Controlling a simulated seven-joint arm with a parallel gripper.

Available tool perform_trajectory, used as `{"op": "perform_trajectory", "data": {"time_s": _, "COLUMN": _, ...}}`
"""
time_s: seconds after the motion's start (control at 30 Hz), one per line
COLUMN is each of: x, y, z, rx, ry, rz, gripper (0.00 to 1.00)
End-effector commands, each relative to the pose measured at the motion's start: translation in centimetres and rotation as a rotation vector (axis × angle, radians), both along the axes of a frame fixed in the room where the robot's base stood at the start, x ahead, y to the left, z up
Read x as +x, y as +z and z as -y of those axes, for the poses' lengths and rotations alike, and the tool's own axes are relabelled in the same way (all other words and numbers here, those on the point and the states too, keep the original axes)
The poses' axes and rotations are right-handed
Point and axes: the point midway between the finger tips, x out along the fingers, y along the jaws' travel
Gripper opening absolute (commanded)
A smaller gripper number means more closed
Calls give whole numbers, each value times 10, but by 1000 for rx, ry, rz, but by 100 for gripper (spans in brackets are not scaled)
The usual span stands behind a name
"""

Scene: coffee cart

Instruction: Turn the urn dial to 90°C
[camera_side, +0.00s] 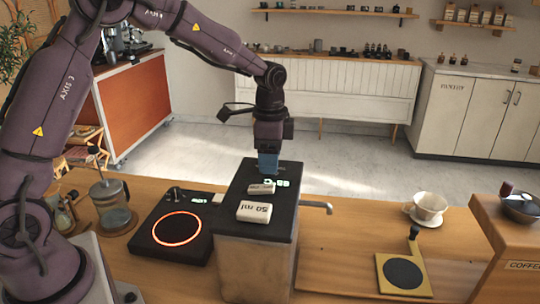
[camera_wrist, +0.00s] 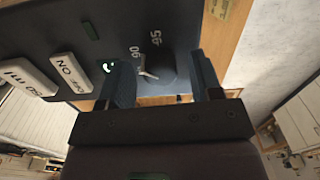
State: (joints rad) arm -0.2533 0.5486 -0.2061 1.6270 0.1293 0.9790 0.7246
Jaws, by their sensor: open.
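The urn (camera_side: 256,260) has a dark top panel. My gripper (camera_side: 268,172) points down over the far end of that panel in the side view. In the wrist view, the dark round urn dial (camera_wrist: 163,62) lies between the two blue fingers of my gripper (camera_wrist: 162,75), which are apart. The marks 90 (camera_wrist: 134,52) and 95 (camera_wrist: 155,38) show beside the dial. A pale pointer (camera_wrist: 148,74) shows on the dial's left side; its exact setting is hard to tell. Contact between fingers and dial cannot be told. In the side view the gripper hides the dial.
On the urn top are a 50 ml block (camera_side: 254,212), an ON/OFF block (camera_wrist: 68,72) and a lit display (camera_side: 277,182). A glowing hot plate (camera_side: 178,229) stands left, beside a glass press (camera_side: 113,205). A spout (camera_side: 317,206) juts right; a white cup (camera_side: 429,206) stands further right.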

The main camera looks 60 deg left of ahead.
Motion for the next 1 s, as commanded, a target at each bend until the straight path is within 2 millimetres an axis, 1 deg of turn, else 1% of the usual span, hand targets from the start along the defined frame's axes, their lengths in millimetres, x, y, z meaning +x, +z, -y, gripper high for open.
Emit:
{"op": "perform_trajectory", "data": {"time_s": 0.13, "x": 0, "y": 4, "z": 0, "rx": 0, "ry": 0, "rz": 1, "gripper": 59}}
{"op": "perform_trajectory", "data": {"time_s": 0.23, "x": 1, "y": 16, "z": 0, "rx": 1, "ry": 1, "rz": 3, "gripper": 59}}
{"op": "perform_trajectory", "data": {"time_s": 0.37, "x": 1, "y": 42, "z": 0, "rx": 1, "ry": 1, "rz": 6, "gripper": 59}}
{"op": "perform_trajectory", "data": {"time_s": 0.5, "x": 1, "y": 75, "z": 0, "rx": 0, "ry": 1, "rz": 6, "gripper": 59}}
{"op": "perform_trajectory", "data": {"time_s": 0.7, "x": 1, "y": 111, "z": 0, "rx": 0, "ry": -1, "rz": 4, "gripper": 59}}
{"op": "perform_trajectory", "data": {"time_s": 0.83, "x": 0, "y": 124, "z": 0, "rx": 1, "ry": -1, "rz": 1, "gripper": 59}}
{"op": "perform_trajectory", "data": {"time_s": 1.0, "x": 0, "y": 130, "z": 0, "rx": 0, "ry": -1, "rz": 0, "gripper": 59}}
